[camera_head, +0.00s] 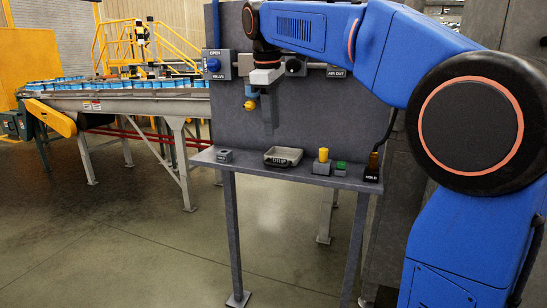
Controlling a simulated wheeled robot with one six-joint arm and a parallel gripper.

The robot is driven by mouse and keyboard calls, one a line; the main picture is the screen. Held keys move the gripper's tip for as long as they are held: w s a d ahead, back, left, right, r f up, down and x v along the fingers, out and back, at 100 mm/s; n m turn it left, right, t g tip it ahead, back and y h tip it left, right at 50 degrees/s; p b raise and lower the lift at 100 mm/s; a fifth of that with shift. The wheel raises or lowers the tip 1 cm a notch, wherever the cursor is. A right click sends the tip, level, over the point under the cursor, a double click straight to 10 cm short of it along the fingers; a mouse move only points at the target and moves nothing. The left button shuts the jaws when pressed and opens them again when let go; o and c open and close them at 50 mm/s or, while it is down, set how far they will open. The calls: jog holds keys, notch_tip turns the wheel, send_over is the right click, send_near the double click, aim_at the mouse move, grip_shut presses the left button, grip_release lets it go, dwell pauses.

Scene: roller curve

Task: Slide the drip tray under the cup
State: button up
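The drip tray (283,163), a shallow dark grey dish with a pale rim and a "DRIP" label, sits flat on the narrow grey shelf, left of its middle. My gripper (269,122) points down in front of the upright panel, above the tray and apart from it. Its fingers overlap in this view, so their opening cannot be told. A small yellow-tipped part (250,105) shows just left of my fingers, higher than the tray. It may be the lower end of the cup. My gripper and wrist hide much of what is behind them, so the cup is not clear.
A blue valve knob (213,65) is on the panel's left, an "AIR OUT" label (336,72) on its right. The shelf (240,166) also holds a small grey block (225,156), a yellow peg (323,156), a green button (340,167) and a "HOLD" block (371,175).

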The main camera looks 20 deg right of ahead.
aim_at(274, 164)
jog(key=f, duration=0.3)
jog(key=w+f, duration=0.1)
jog(key=f, duration=0.3)
jog(key=d+f, duration=0.1)
jog(key=f, duration=0.3)
jog(key=shift+w+d+f, duration=0.1)
jog(key=shift+w, duration=0.2)
grip_shut()
